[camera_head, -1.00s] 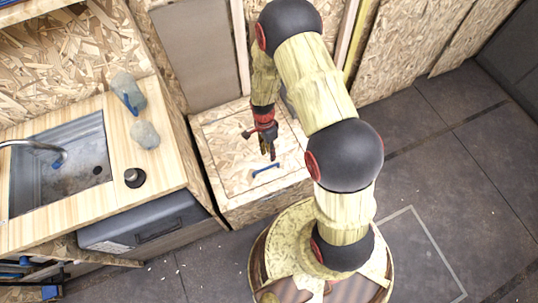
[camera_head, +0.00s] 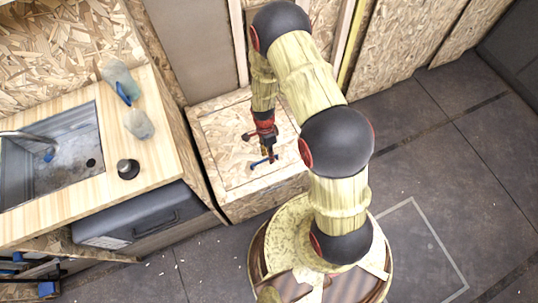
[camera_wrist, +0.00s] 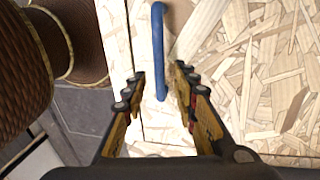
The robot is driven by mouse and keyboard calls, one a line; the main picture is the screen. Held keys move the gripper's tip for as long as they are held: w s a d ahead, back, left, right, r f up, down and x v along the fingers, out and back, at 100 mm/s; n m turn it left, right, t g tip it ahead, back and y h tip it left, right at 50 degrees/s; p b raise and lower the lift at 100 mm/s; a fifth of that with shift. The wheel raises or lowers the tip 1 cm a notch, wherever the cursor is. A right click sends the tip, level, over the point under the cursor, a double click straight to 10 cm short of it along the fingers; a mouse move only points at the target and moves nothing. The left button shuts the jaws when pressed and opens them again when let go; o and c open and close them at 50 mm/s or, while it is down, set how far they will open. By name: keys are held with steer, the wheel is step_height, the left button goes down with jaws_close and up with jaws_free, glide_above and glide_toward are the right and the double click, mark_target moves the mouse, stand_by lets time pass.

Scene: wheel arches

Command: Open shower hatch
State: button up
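The shower hatch (camera_head: 222,150) is a chipboard lid on top of a low chipboard box beside the sink counter, and it lies flat and closed. A blue handle (camera_head: 258,163) is fixed on it near its front edge. My gripper (camera_head: 270,158) points down just above the handle and hides part of it in the head view. In the wrist view my gripper (camera_wrist: 160,92) is open, with its two fingers apart. I see no clear contact.
A counter with a metal sink (camera_head: 60,155) stands left of the box. A bottle (camera_head: 120,80), a second clear item (camera_head: 138,123) and a dark round object (camera_head: 128,168) stand on it. Chipboard walls rise behind the box. The floor (camera_head: 440,180) at right is clear.

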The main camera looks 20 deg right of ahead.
jaws_close()
stand_by(0.9)
